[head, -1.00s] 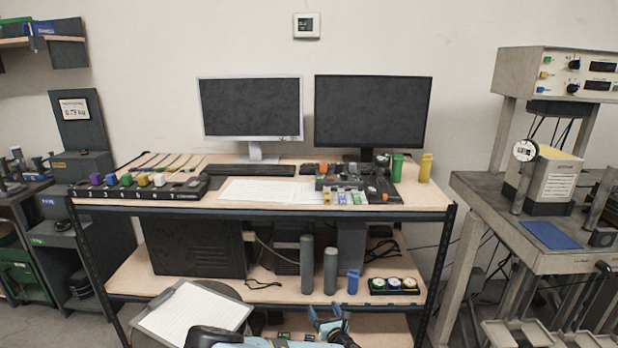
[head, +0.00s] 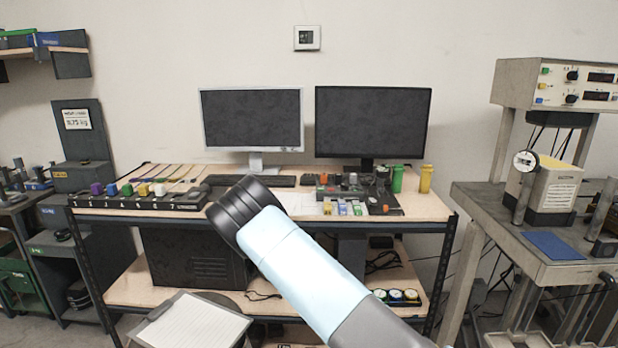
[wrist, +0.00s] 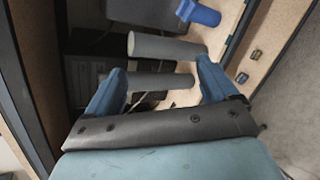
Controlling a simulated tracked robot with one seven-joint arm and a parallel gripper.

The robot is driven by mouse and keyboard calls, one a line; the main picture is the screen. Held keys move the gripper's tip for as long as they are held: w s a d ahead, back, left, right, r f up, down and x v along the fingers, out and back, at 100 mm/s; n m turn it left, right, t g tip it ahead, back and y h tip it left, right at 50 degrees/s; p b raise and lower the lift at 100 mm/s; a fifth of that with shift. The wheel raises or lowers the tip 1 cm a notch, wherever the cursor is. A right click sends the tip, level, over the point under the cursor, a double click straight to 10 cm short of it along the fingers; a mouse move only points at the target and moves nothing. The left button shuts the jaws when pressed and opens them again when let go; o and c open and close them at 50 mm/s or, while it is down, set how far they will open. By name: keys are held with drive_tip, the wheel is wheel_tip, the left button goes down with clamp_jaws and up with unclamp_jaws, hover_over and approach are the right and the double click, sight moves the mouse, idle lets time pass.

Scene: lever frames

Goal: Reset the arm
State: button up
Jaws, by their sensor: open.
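My arm, pale blue with a dark joint, rises across the middle of the head view in front of the desk. My gripper (wrist: 158,85) shows in the wrist view with its two blue fingers spread apart and nothing held between them. Beyond the fingers are two grey cylinders (wrist: 165,47) on the lower shelf, and I cannot tell how far off they are. A blue object (wrist: 200,13) lies further up in that view. In the head view my gripper is not visible, and my arm hides the cylinders.
A clipboard (head: 190,322) is at the lower left. A grey bench (head: 560,255) with an instrument stands at right.

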drive_tip(key=s+d+r+m+g+y, duration=0.15)
drive_tip(key=s+r+m, duration=0.3)
drive_tip(key=r, duration=0.65)
drive_tip(key=s+d+r+m+g+y, duration=0.1)
drive_tip(key=s+d+r+m+g, duration=0.3)
drive_tip(key=r, duration=0.6)
drive_tip(key=s+r+m+g+y, duration=0.1)
drive_tip(key=s+r+m, duration=0.2)
drive_tip(key=r+m, duration=0.55)
drive_tip(key=s+d+r+m, duration=0.1)
drive_tip(key=s+d+r, duration=0.1)
drive_tip(key=s+r, duration=0.4)
drive_tip(key=s+d+r+m, duration=0.2)
drive_tip(key=s+r, duration=0.4)
drive_tip(key=s, duration=0.7)
drive_tip(key=s+d+r+m, duration=0.1)
drive_tip(key=s+d+r, duration=0.2)
drive_tip(key=s+r, duration=0.3)
drive_tip(key=s+g+h, duration=0.1)
drive_tip(key=s, duration=0.2)
drive_tip(key=shift+s+d, duration=0.15)
drive_tip(key=shift+d, duration=0.1)
